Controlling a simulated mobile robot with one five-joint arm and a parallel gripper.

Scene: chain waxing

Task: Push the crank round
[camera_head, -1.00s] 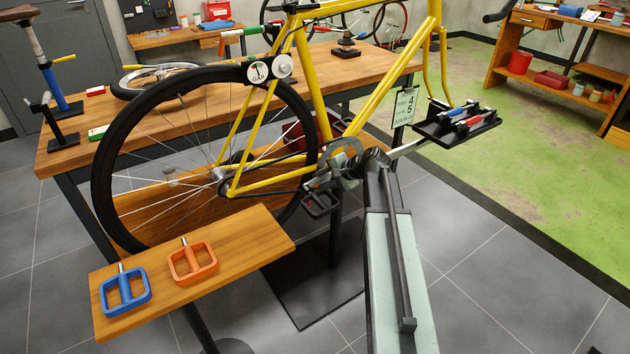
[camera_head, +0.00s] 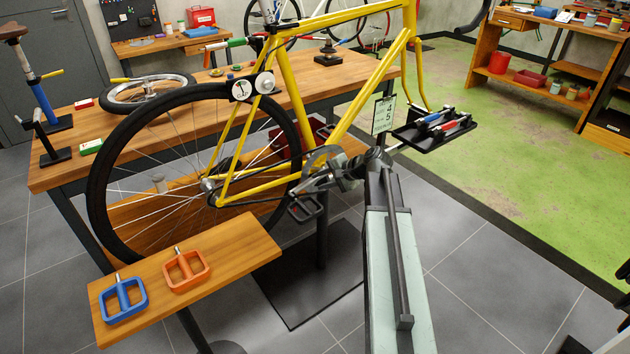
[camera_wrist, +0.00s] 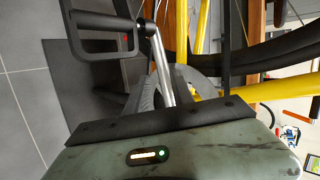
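The silver crank arm (camera_wrist: 160,65) runs down the wrist view between my gripper's (camera_wrist: 165,90) dark fingers. I cannot tell whether they clamp it or only stand either side of it. A black pedal (camera_wrist: 105,35) is on its far end, at upper left. In the head view my gripper (camera_head: 328,178) is at the bike's bottom bracket, by the grey chainring (camera_head: 320,157). The pedal (camera_head: 307,208) hangs just below and left of it. My gripper and arm hide most of the crank there. The yellow bike frame (camera_head: 345,120) and black rear wheel (camera_head: 98,190) stand behind.
A small wooden shelf (camera_head: 225,262) at front left carries a blue pedal (camera_head: 124,300) and an orange pedal (camera_head: 186,271). A black tool tray (camera_head: 420,143) is right of the frame. A workbench (camera_head: 215,105) stands behind the bike.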

